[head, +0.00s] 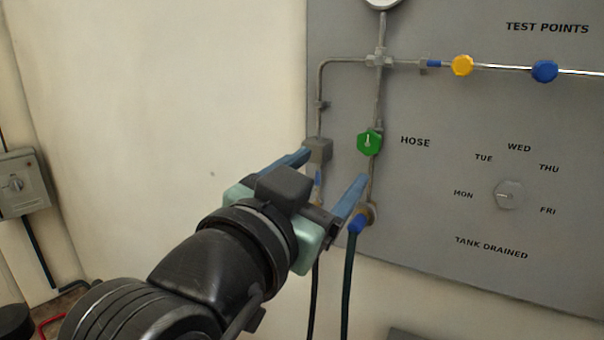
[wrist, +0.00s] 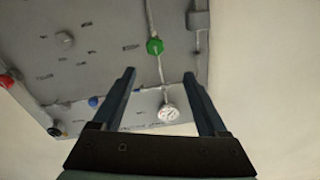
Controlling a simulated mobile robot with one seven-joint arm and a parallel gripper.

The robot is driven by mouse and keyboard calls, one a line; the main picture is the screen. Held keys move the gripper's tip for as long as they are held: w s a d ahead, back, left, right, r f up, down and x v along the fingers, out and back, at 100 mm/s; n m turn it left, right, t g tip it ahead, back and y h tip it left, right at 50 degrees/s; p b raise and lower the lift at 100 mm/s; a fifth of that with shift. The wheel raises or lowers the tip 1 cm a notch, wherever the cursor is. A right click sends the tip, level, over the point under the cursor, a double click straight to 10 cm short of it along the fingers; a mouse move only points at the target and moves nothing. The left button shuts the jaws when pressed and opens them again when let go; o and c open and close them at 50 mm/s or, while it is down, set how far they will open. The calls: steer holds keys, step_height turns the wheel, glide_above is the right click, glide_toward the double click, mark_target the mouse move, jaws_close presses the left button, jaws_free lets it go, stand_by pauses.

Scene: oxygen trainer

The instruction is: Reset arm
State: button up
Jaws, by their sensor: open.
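My gripper (head: 326,172) is at the left part of the grey panel (head: 440,150), with its two blue-grey fingers spread apart. In the wrist view my gripper (wrist: 160,82) is open, and nothing is between its fingers. The green knob (head: 369,143) by the word HOSE shows just beyond the fingers in the head view. In the wrist view the green knob (wrist: 155,46) is farther up the picture than the fingertips. Part of the hose fitting near the left finger is hidden behind the gripper.
A yellow knob (head: 462,65) and a blue knob (head: 544,71) sit on the upper pipe. A day dial (head: 509,195) is at the right. Dark hoses (head: 348,285) hang below the panel. A grey switch box (head: 20,183) is at the far left. The wall between is bare.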

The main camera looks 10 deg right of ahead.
steer(key=s+a+r+n+t+y, duration=0.5)
steer(key=s+r+t+y, duration=0.1)
steer(key=r+t, duration=0.15)
steer(key=s+a+r+n+t+y, duration=0.4)
steer(key=s+r+n+t+y, duration=0.15)
steer(key=r, duration=0.25)
step_height(320, 180, up, 16)
steer(key=w+p, duration=0.1)
steer(key=p, duration=1.5)
steer(key=shift+a, duration=0.2)
steer(key=shift+h, duration=0.25)
